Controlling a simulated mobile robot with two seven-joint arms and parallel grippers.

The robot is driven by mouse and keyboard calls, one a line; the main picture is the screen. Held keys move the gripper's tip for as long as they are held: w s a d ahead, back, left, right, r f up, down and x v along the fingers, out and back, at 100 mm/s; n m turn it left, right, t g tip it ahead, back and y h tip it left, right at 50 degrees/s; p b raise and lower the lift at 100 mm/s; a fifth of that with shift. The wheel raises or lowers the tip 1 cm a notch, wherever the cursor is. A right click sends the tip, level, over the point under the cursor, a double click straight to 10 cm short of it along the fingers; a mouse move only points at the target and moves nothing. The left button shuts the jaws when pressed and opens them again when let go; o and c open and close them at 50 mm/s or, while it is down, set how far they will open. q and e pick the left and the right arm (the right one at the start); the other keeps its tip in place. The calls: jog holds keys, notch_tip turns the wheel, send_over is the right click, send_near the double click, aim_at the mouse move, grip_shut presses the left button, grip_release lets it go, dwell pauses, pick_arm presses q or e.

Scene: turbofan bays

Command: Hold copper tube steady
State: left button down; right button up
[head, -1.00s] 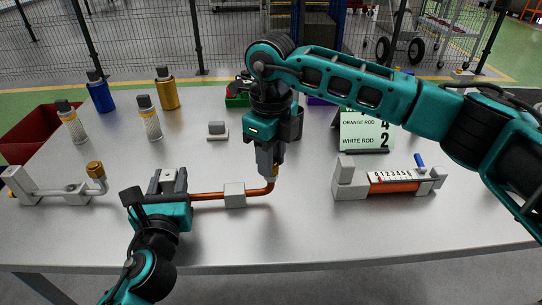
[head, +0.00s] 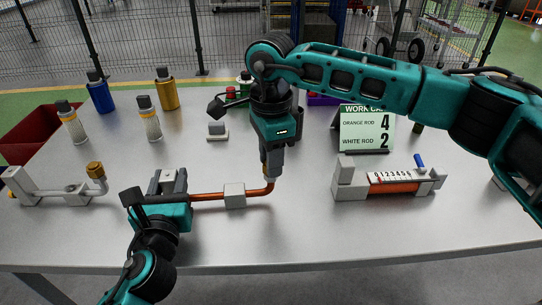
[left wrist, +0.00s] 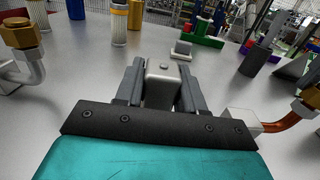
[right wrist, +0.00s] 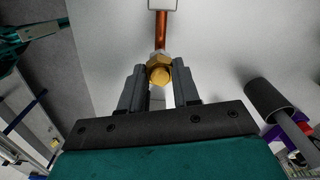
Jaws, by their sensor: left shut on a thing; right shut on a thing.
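The copper tube (head: 208,196) runs right from beside my left gripper, through a pale block (head: 235,195), and bends upward at its right end. My left gripper (head: 172,180) is shut on a grey block (left wrist: 163,84) with a small round pin on top. Its link to the tube is hidden behind the gripper in the head view. My right gripper (head: 271,170) points down over the tube's upturned end. It is shut on the brass nut (right wrist: 158,74) there. The tube (right wrist: 161,30) shows beyond the nut in the right wrist view.
A grey pipe fixture with a brass nut (head: 95,169) stands left. A scale fixture (head: 395,182) with a blue lever and a work card (head: 367,131) stand right. Several bottles (head: 149,118) and a red bin (head: 35,135) are at the back left. The front table is clear.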

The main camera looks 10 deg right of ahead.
jog(key=n, duration=0.5)
jog(key=shift+s+f+n, duration=0.1)
jog(key=shift+f+n, duration=0.1)
jog(key=shift+n, duration=0.2)
jog(key=n, duration=0.9)
jog(key=shift+f, duration=0.1)
jog(key=n, duration=0.4)
jog(key=shift+n, duration=0.3)
jog(key=shift+s, duration=0.1)
jog(key=o, duration=0.9)
jog(key=shift+o, duration=0.8)
jog(key=shift+w+r, duration=0.2)
